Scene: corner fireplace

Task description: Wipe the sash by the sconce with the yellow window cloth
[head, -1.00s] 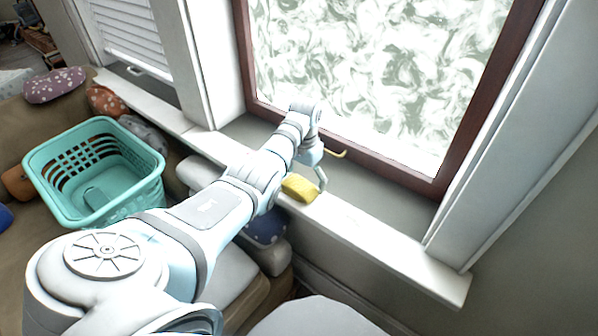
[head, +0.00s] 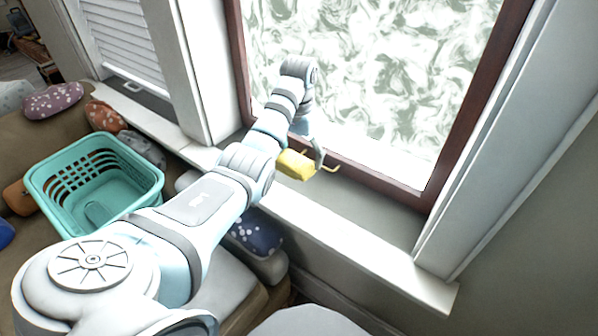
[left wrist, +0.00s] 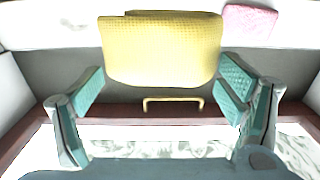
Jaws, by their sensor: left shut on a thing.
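The yellow cloth (head: 294,165) is a thick folded block in my left gripper (head: 305,158), low in front of the window. In the left wrist view, the cloth (left wrist: 160,47) sits between the teal finger pads of the left gripper (left wrist: 163,82). The window sash has a dark red-brown frame (head: 405,196) around a pane with whitish swirls (head: 375,75). A brass handle (head: 331,168) is on its lower rail, close to the cloth; it also shows in the left wrist view (left wrist: 172,100). Contact between cloth and sash cannot be told. No sconce shows. My right gripper is out of view.
The white sill (head: 350,240) runs below the window. A pink object (left wrist: 249,22) shows near the sill in the left wrist view. A teal basket (head: 95,180) stands at left on a brown seat with several cushions (head: 258,233).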

